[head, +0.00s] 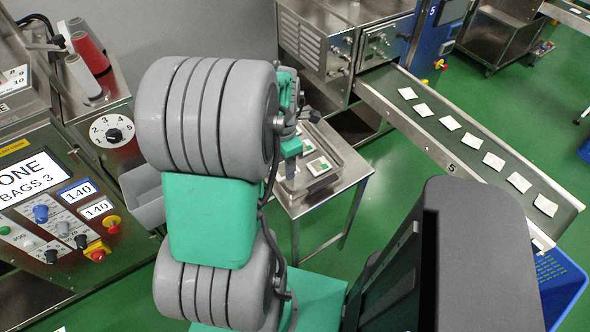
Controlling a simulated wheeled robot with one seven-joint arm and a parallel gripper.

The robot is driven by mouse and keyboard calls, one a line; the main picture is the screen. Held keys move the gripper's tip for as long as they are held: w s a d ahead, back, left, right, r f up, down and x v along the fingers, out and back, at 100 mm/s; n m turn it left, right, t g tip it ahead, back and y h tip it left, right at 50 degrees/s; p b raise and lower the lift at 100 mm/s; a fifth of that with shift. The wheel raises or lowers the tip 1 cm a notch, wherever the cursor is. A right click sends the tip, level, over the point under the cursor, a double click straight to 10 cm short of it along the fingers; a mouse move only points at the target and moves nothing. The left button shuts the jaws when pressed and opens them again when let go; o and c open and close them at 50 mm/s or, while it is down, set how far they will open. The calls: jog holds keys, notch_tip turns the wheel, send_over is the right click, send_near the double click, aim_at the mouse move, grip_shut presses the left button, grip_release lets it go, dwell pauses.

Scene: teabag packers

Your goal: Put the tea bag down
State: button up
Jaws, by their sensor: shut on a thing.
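My gripper (291,152) shows only in part in the head view, behind my large grey and green arm, over the left side of a metal tray. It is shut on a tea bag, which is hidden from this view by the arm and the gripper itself. The metal tray (350,172) sits on a small steel table (330,205). Pale square tea bags with green (318,166) lie in the tray's compartments, just right of the gripper. My arm covers the tray's left part.
A conveyor (455,118) carries several white tea bags at the right, with a blue crate (562,285) below its near end. A machine with a control panel (45,200) stands at the left. A steel machine (345,45) stands behind the table. Green floor is clear between table and conveyor.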

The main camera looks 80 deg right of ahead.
send_over(295, 179)
notch_tip(295, 179, down, 6)
jog(key=shift+s+a+r, duration=0.1)
jog(key=shift+f, duration=1.7)
jog(key=o, duration=1.3)
